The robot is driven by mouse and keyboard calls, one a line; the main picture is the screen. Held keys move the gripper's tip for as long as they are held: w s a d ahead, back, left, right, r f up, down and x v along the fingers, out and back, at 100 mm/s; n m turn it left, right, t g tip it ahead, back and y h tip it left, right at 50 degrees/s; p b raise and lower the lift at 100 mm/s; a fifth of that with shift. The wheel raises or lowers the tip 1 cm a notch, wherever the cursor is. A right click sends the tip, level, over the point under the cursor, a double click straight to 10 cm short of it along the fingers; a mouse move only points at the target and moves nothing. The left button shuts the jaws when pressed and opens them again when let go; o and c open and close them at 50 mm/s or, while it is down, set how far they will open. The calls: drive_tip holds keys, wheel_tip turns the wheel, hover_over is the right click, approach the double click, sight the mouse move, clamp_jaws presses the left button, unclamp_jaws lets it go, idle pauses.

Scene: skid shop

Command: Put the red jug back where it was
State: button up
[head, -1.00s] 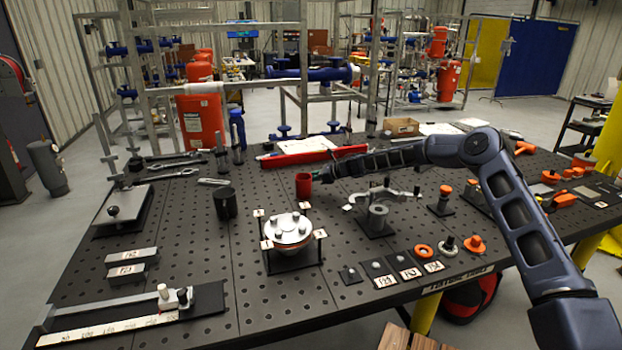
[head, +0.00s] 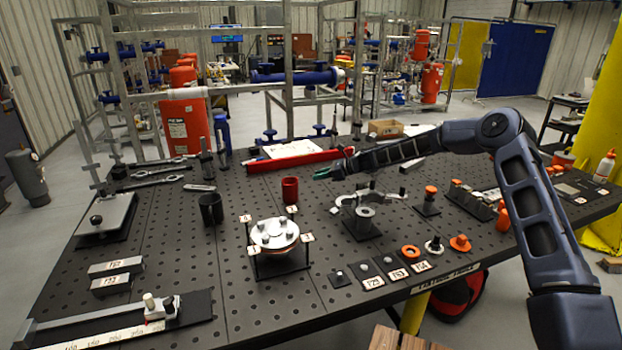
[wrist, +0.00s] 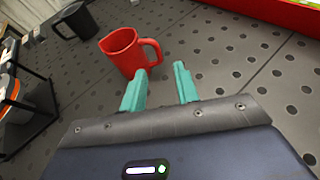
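The red jug (head: 290,190) stands upright on the perforated black table, right of a dark mug (head: 211,208) and behind the flanged silver part. In the wrist view the red jug (wrist: 125,51) shows its handle on the right side, just beyond my fingertips. My gripper (head: 324,173) is to the right of the jug in the head view, with a gap between them. In the wrist view the two teal fingers of my gripper (wrist: 158,82) are apart with nothing between them.
A silver flanged part (head: 274,234) on a black stand is in front of the jug. A clamp fixture (head: 364,214) stands to the right, below my arm. A long red bar (head: 300,160) lies behind. Bare table surrounds the jug's left side.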

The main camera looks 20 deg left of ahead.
drive_tip(key=shift+w+d+r, duration=0.1)
drive_tip(key=shift+d+r, duration=0.15)
drive_tip(key=shift+d, duration=0.25)
